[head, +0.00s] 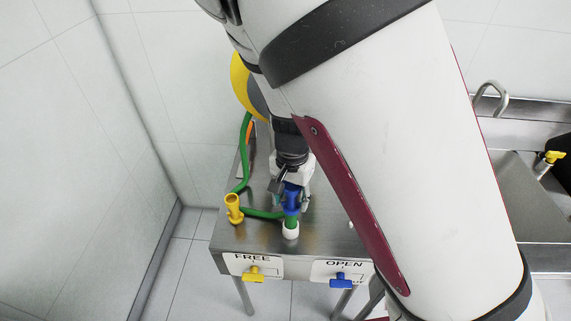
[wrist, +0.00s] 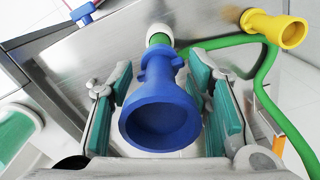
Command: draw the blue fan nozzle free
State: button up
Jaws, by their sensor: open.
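The blue fan nozzle (wrist: 160,95) sits on the end of a green hose piece with a white collar (wrist: 160,33) at the steel table. Its wide mouth faces the wrist camera. In the head view the nozzle (head: 291,198) stands above the white collar (head: 290,231), partly covered by my gripper (head: 292,192). My gripper (wrist: 165,100) is open, with one green-padded finger on each side of the nozzle. Gaps show between the pads and the nozzle in the wrist view; whether any part touches is hard to tell.
A yellow nozzle (head: 234,207) on a green hose (head: 246,150) stands just left of the blue one. The table front has a yellow valve handle (head: 254,273) under "FREE" and a blue one (head: 341,280) under "OPEN". A sink (head: 525,195) is at the right.

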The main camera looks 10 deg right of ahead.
aim_at(291, 188)
jog(key=shift+c, duration=0.2)
grip_shut()
jog(key=c, duration=0.9)
grip_release()
grip_shut()
jog(key=shift+r, duration=0.15)
jog(key=shift+r+p, duration=1.35)
jog(key=shift+r+p, duration=0.3)
jog(key=shift+p, duration=0.05)
